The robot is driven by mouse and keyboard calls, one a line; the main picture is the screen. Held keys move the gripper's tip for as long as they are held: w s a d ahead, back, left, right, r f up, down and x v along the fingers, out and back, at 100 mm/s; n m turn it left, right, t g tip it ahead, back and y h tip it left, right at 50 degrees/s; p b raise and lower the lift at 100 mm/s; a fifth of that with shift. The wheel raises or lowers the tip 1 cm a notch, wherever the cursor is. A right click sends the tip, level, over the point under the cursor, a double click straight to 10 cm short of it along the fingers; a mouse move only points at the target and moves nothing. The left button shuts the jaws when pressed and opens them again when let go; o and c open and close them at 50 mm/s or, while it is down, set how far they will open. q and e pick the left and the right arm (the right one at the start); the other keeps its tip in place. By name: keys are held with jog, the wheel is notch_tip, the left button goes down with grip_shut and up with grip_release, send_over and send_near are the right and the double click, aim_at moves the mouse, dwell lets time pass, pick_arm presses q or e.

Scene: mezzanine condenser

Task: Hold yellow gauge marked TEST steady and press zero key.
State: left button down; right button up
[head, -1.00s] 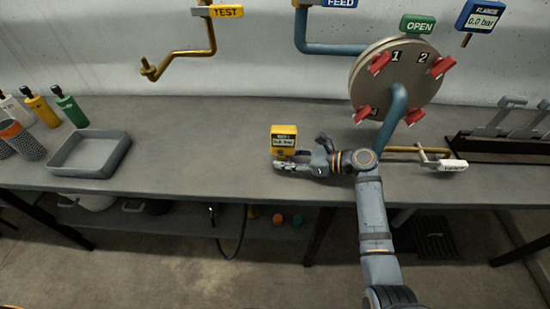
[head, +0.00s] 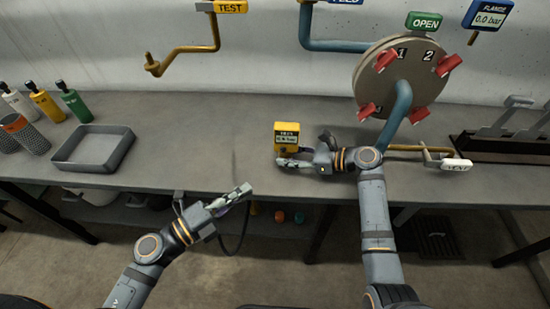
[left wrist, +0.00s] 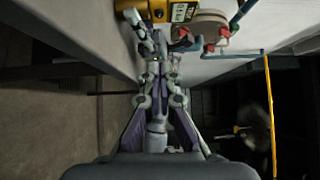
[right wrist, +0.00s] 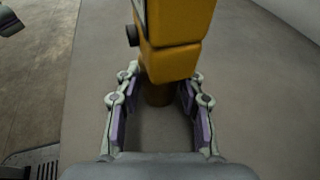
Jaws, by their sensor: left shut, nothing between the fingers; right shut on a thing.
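The yellow gauge (head: 287,134) marked TEST stands upright on the bench, its small display facing me. My right gripper (head: 287,161) is shut on the gauge's lower stem; in the right wrist view the fingers (right wrist: 155,95) flank the stem below the yellow body (right wrist: 178,35). A dark round knob (right wrist: 132,36) shows on the body's side. My left gripper (head: 240,193) is shut and empty, in front of the bench edge, left of and below the gauge. In the left wrist view its closed fingers (left wrist: 147,50) point towards the gauge (left wrist: 184,12).
A grey tray (head: 70,165) and several coloured bottles (head: 43,101) stand on the left. A round flange plate (head: 428,75) with red clamps and a blue pipe (head: 398,115) stands behind my right arm. The bench (head: 190,140) between tray and gauge is clear.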

aim_at(281, 151)
pick_arm(q)
jog(key=x, duration=1)
jog(key=shift+w, duration=0.1)
jog(key=w, duration=0.2)
jog(key=shift+w+d, duration=0.15)
jog(key=shift+w, duration=0.8)
jog(key=shift+w, duration=0.9)
pick_arm(e)
jog(key=shift+o, duration=0.2)
pick_arm(q)
jog(key=shift+s, duration=0.1)
pick_arm(e)
jog(key=shift+s, duration=0.1)
